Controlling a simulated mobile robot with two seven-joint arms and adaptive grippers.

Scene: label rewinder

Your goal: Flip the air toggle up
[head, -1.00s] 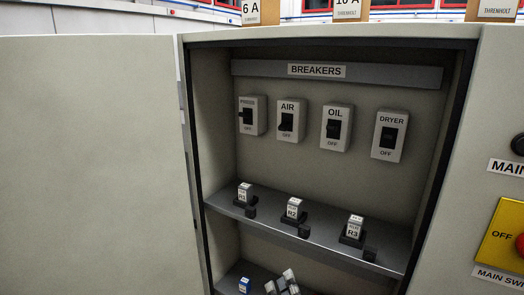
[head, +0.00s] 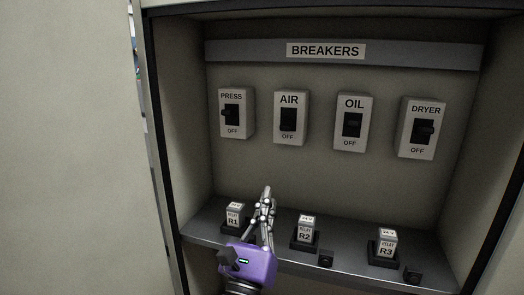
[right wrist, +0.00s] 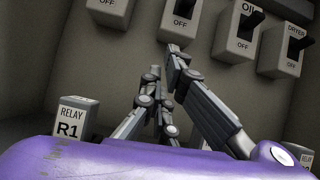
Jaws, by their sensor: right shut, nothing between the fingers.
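The air breaker (head: 291,118) is a pale box labelled AIR with OFF below, on the cabinet's back wall. Its black toggle (head: 288,120) seems to sit low in its dark slot, though its exact position is hard to read. The breaker's lower part also shows at the top of the right wrist view (right wrist: 178,22). My right gripper (head: 266,190), with a purple body, is shut and empty. Its fingers point up, below and a little left of the air breaker, apart from it. My left gripper is not in view.
The press breaker (head: 236,114) is left of air; the oil breaker (head: 353,123) and dryer breaker (head: 422,128) are right. Relays R1 (head: 235,215), R2 (head: 306,232) and R3 (head: 387,243) stand on the shelf (head: 345,262) below. Cabinet side walls bound the space.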

